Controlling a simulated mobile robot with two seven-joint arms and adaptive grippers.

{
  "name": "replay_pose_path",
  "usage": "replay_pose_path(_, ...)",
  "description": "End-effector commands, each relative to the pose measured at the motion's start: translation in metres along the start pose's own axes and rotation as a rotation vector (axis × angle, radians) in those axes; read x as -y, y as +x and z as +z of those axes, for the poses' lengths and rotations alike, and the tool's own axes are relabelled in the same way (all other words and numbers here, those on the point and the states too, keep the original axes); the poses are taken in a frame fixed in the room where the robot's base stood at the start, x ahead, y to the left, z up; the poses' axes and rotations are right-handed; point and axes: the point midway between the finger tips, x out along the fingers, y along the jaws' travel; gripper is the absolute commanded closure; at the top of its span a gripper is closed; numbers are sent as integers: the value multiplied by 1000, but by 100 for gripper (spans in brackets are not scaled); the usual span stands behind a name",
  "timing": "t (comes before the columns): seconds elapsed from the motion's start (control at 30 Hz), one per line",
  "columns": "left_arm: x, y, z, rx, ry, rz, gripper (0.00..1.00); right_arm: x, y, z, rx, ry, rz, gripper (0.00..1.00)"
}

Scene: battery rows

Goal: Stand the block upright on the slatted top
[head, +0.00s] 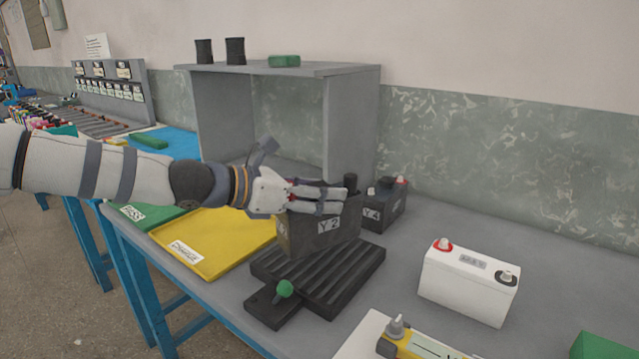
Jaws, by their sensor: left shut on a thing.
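My left gripper (318,197) reaches in from the left and is shut on a dark grey block (318,238) labelled Y 2. The fingers cover its upper part. The block looks roughly upright, at the far edge of the black slatted top (345,278). I cannot tell whether its underside touches the slats or is just above them. The slatted top lies on the grey table, with a green knob (284,288) at its near left end. My right gripper is not in view.
Another dark block (385,207), labelled Y 4, stands close behind the held one. A white battery (470,283) stands to the right, and a yellow device (422,345) lies in front. A yellow tray (215,240) is at left. A grey shelf (352,125) rises behind.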

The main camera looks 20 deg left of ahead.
Motion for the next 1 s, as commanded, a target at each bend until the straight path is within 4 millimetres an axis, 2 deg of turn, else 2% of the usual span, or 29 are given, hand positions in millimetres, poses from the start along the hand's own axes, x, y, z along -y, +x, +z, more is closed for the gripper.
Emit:
replay_pose_path(0.03, -4, 6, -4, 6, -1, -3, 100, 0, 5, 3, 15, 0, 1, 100)
replay_pose_path(0.2, -12, 15, -10, 11, 3, -3, 100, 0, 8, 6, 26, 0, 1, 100)
replay_pose_path(0.43, -17, 28, -41, 12, -1, -3, 100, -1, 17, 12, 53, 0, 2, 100)
replay_pose_path(0.87, -17, 29, -45, 15, 4, -2, 100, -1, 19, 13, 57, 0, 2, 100)
replay_pose_path(0.9, -17, 29, -49, 5, 3, -1, 40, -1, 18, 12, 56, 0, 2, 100)
replay_pose_path(0.97, -17, 29, -48, 6, 3, -1, 26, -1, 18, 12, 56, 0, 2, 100)
replay_pose_path(1.0, -17, 29, -49, 6, 3, -1, 26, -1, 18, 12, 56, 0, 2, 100)
